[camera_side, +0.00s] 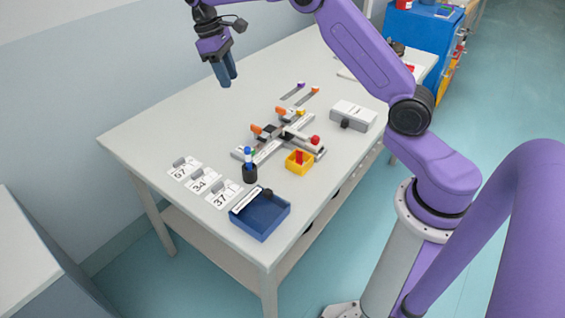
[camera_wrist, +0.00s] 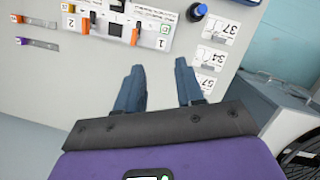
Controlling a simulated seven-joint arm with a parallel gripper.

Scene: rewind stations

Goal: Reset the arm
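My gripper (camera_side: 229,82) hangs high above the far left part of the table (camera_side: 150,133), pointing down. In the wrist view my gripper (camera_wrist: 158,78) has its two blue fingers well apart, with only bare table between them, so it is open and empty. It touches nothing. The rewind station (camera_side: 268,150), a grey fixture with orange levers and a red knob, stands on the table, off to the right of my gripper and lower. Part of the station (camera_wrist: 120,22) shows at the top of the wrist view.
A blue cabinet (camera_side: 418,32) stands beyond the table. The table's far left is clear.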

